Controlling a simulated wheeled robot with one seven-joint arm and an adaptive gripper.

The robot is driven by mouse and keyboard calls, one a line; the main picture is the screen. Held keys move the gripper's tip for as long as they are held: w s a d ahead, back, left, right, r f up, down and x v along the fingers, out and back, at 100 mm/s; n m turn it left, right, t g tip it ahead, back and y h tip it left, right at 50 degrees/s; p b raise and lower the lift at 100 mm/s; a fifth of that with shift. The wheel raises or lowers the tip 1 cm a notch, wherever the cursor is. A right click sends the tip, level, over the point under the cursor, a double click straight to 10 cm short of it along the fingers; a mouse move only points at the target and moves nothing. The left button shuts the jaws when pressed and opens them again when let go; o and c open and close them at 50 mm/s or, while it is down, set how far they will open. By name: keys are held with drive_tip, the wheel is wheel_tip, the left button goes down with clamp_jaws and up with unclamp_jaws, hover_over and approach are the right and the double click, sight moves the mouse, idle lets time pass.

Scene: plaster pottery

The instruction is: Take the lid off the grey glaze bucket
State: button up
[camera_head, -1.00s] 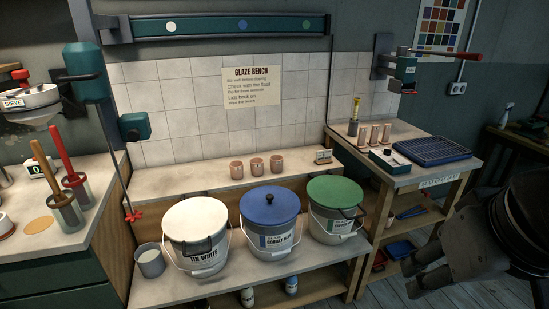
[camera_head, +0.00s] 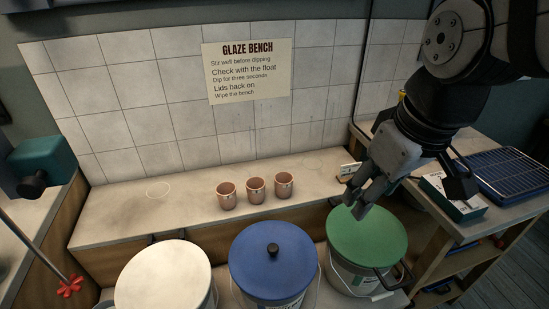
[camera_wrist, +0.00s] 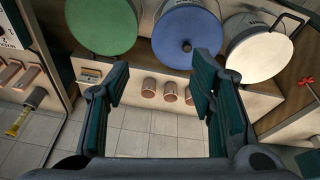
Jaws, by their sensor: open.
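Three pale grey buckets stand in a row, with a white lid (camera_head: 165,278), a blue lid (camera_head: 272,260) and a green lid (camera_head: 366,240). All three lids are on. I cannot tell from colour which bucket is the grey glaze one. My gripper (camera_head: 362,198) is open and empty, over the back edge of the green lid in the head view. In the wrist view the green lid (camera_wrist: 100,25), blue lid (camera_wrist: 187,45) and white lid (camera_wrist: 260,50) lie beyond my open fingers (camera_wrist: 162,75).
Three clay cups (camera_head: 255,188) stand on the shelf behind the buckets. A small card (camera_head: 349,171) stands near my gripper. A red valve-like handle (camera_head: 69,287) is at lower left.

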drive_tip(key=w+a+f+n+g, duration=0.1)
drive_tip(key=w+a+f+n, duration=0.25)
drive_tip(key=w, duration=0.25)
drive_tip(key=n+g+h+b, duration=0.2)
drive_tip(key=n, duration=0.8)
approach(273, 247)
drive_tip(key=f, duration=0.6)
drive_tip(key=d+f, duration=0.1)
drive_tip(key=f, duration=0.3)
drive_tip(key=shift+s, duration=0.1)
clamp_jaws()
